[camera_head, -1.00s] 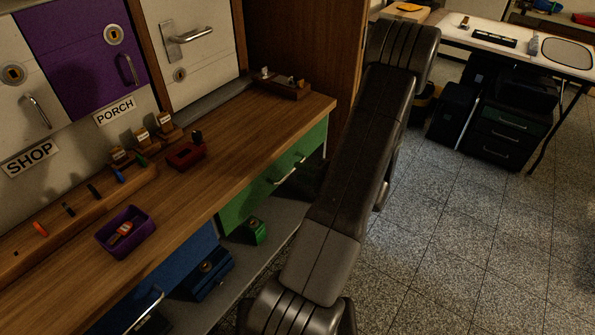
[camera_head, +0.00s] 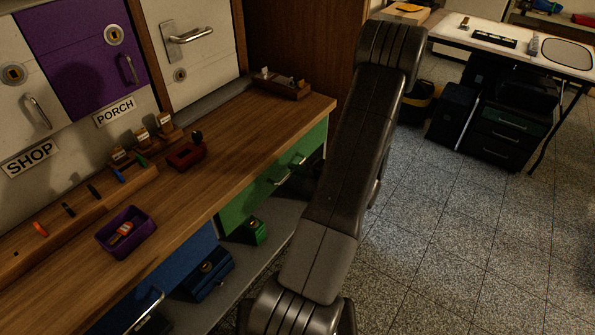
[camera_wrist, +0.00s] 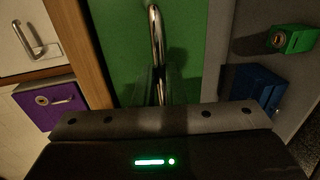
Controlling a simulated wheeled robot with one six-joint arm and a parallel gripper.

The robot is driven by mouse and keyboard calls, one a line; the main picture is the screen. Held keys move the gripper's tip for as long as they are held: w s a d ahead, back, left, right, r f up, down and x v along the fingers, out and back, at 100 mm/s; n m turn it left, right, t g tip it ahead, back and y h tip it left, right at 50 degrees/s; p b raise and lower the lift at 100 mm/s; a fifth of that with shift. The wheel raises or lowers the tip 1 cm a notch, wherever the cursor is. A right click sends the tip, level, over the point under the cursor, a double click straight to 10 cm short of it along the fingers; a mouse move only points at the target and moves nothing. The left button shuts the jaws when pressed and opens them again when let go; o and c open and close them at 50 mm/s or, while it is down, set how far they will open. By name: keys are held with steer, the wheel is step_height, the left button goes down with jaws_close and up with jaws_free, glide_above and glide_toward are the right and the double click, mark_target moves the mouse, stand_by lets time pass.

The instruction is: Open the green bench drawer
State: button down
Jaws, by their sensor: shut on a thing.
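The green bench drawer (camera_head: 240,206) is below the wooden bench top, and its front looks flush with the bench edge in the head view. Its silver bar handle (camera_head: 279,175) shows left of my arm. In the wrist view the green front (camera_wrist: 112,50) fills the upper middle, and the handle (camera_wrist: 155,25) runs down between my fingers. My gripper (camera_wrist: 160,84) is shut on the handle's lower part in this view.
The bench top (camera_head: 215,160) holds a purple tray (camera_head: 113,249), a red tray (camera_head: 180,161) and key stands. The tiled floor (camera_head: 455,240) at right is clear.

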steer(key=shift+s+d, duration=0.1)
steer(key=f+p+v, duration=0.2)
steer(key=f+v, duration=0.1)
steer(key=v, duration=1.1)
steer(key=d+f+p+v, duration=0.1)
steer(key=f+p+v, duration=0.1)
steer(key=v, duration=1.2)
steer(key=shift+s+f+p, duration=0.35)
steer(key=shift+f+p, duration=0.05)
steer(key=shift+p, duration=0.4)
steer(key=c, duration=1.5)
jaws_free()
steer(key=b+v, duration=0.1)
steer(key=v, duration=1.2)
steer(key=shift+s+d, duration=0.25)
steer(key=shift+d, duration=0.1)
steer(key=p+x, duration=0.1)
steer(key=x, duration=1.3)
